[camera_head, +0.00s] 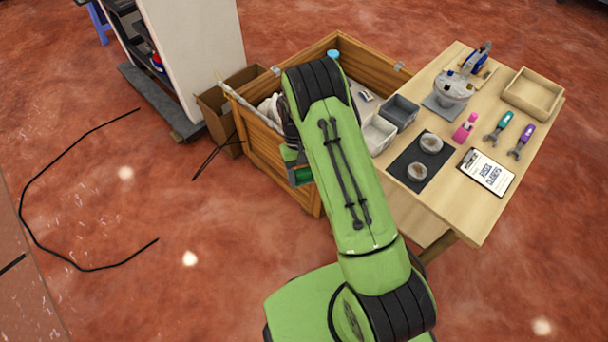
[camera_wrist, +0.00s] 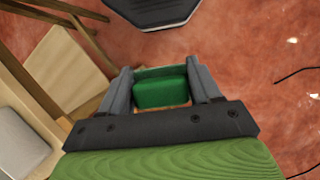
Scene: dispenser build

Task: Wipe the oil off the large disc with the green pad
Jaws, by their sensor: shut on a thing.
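My gripper (camera_wrist: 161,82) is shut on the green pad (camera_wrist: 160,93), which sits between the two grey fingers in the wrist view. In the head view my arm hides most of the gripper, and a bit of green shows beside it, over the wooden crate's near side. Two round grey discs lie apart on a dark mat (camera_head: 408,180) on the table. The back disc (camera_head: 431,143) looks slightly larger than the front disc (camera_head: 417,171). Both have brownish faces; I cannot tell how much of that is oil. The pad is away from both discs.
The wooden table (camera_head: 470,225) also bears a clipboard (camera_head: 487,171), a pink bottle (camera_head: 466,128), two handled tools, an empty wooden tray (camera_head: 533,94), grey bins (camera_head: 399,112) and a metal assembly (camera_head: 453,90). The wooden crate (camera_head: 262,150) stands left of the table. A black cable lies on open floor.

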